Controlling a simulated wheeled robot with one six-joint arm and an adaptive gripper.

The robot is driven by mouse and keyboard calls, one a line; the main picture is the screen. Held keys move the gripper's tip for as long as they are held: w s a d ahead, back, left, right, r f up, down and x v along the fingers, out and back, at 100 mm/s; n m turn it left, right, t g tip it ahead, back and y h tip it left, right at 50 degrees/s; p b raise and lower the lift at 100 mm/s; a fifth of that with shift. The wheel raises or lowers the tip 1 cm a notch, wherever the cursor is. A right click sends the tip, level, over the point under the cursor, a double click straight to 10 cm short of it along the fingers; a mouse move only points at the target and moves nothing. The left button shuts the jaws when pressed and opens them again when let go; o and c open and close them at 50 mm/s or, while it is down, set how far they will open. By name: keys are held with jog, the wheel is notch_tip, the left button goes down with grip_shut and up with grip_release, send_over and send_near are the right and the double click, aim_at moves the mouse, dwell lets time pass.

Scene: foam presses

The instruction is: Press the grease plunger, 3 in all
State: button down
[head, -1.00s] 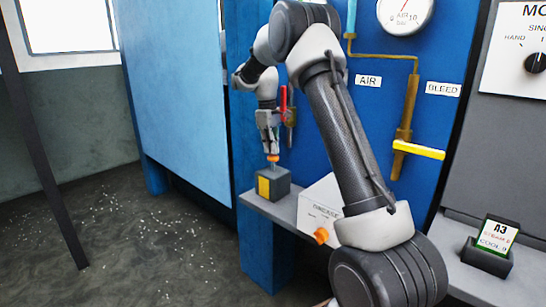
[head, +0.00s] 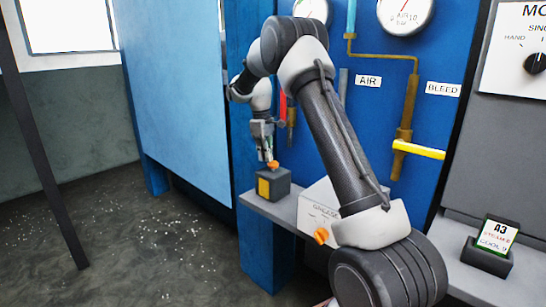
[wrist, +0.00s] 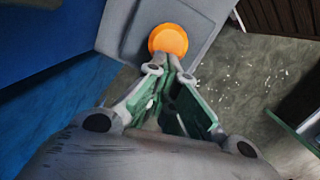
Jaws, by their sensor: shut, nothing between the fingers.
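The grease plunger is an orange round cap (head: 272,165) on top of a small dark box (head: 280,183) with a yellow patch, standing on a grey shelf. My gripper (head: 269,158) is shut and empty, pointing down, with its tips at the cap. In the wrist view the orange cap (wrist: 168,40) lies just beyond the closed fingertips (wrist: 170,73). The cap sits low, close to the box top. Whether the tips touch it cannot be told for sure.
A white sloped panel (head: 316,208) marked GREASE, with an orange knob (head: 321,236), stands right of the box, partly behind my arm. A red handle (head: 283,106) and brass pipes (head: 402,130) are on the blue wall. A display (head: 495,238) reading A3 stands at right.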

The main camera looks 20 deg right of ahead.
jog(key=shift+w+a, duration=0.15)
jog(key=shift+w, duration=0.05)
jog(key=shift+r, duration=0.2)
notch_tip(320, 180, up, 12)
jog(key=w, duration=0.1)
jog(key=shift+a+f, duration=0.15)
jog(key=shift+a, duration=0.15)
jog(key=s+d, duration=0.1)
jog(key=s+f, duration=0.1)
jog(key=s, duration=0.1)
jog(key=shift+d+f, duration=0.2)
jog(key=shift+d, duration=0.2)
jog(key=shift+f, duration=0.1)
